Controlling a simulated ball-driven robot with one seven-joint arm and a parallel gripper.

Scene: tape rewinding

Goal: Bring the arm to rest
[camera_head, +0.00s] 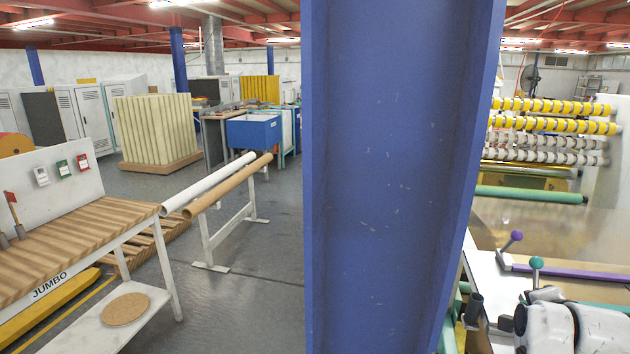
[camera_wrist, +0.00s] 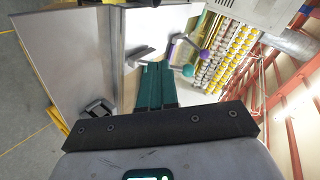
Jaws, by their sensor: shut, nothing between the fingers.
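In the wrist view my gripper (camera_wrist: 158,68) shows as two dark green fingers lying side by side. They are shut and hold nothing. Past the fingertips are a purple-knobbed lever and a teal-knobbed lever (camera_wrist: 188,70). In the head view white links of my arm show at the bottom right edge, and the gripper itself cannot be made out there. The purple knob (camera_head: 516,236) and the teal knob (camera_head: 537,262) stand close to those links.
A large blue column (camera_head: 400,180) fills the middle of the head view and hides what lies behind it. Rewinding machine rollers with yellow rolls (camera_head: 555,107) stand at the right. A slatted JUMBO bench (camera_head: 80,225) is at the left. Grey floor (camera_head: 250,315) is open between.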

